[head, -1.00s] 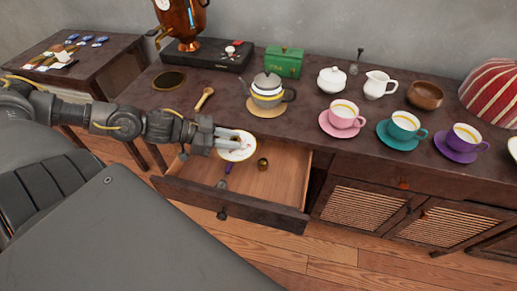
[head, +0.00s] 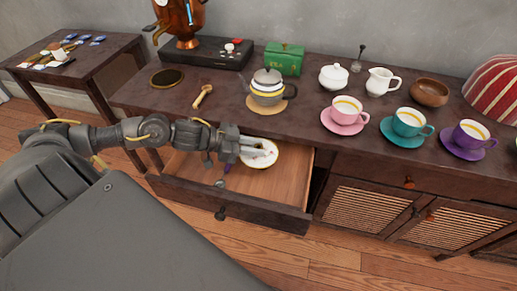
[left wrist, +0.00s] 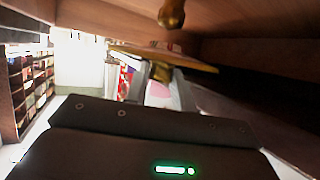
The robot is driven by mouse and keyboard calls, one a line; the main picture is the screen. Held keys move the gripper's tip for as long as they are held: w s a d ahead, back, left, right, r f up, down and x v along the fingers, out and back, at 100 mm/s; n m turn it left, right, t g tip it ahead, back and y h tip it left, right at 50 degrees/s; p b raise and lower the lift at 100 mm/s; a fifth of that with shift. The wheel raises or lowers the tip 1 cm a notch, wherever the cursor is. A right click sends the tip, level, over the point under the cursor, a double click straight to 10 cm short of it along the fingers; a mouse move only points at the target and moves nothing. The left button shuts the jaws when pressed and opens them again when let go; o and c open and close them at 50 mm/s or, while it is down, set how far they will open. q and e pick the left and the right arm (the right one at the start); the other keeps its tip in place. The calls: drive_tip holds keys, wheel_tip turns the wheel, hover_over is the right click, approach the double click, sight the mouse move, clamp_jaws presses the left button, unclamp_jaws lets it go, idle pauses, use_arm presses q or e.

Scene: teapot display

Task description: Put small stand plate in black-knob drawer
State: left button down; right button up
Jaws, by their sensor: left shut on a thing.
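The small stand plate (head: 262,160), white with a gold ring, is in my left gripper (head: 250,150), which is shut on its near-left edge. The plate is over the inside of the open drawer (head: 270,195), close to the table's front edge; whether it touches anything in there I cannot tell. The drawer's dark knob (head: 220,215) is on its front. In the left wrist view the plate (left wrist: 190,62) shows edge-on between my fingers, with a gap to the brass-coloured object (left wrist: 172,14). My right gripper is not in view.
A purple-handled utensil (head: 220,183) lies at the drawer's left. The drawer's right half is bare. On the table above are a teapot (head: 267,86), a wooden scoop (head: 203,96), and a pink cup (head: 345,110) on its saucer.

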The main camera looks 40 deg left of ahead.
use_arm(q)
drive_tip(key=shift+w+d+f, duration=0.5)
drive_tip(key=shift+f, duration=0.1)
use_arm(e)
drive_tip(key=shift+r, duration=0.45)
use_arm(q)
drive_tip(key=shift+f, duration=0.1)
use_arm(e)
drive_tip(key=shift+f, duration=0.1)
use_arm(q)
drive_tip(key=shift+f, duration=0.25)
drive_tip(key=c, duration=1.2)
unclamp_jaws()
drive_tip(key=shift+o, duration=0.2)
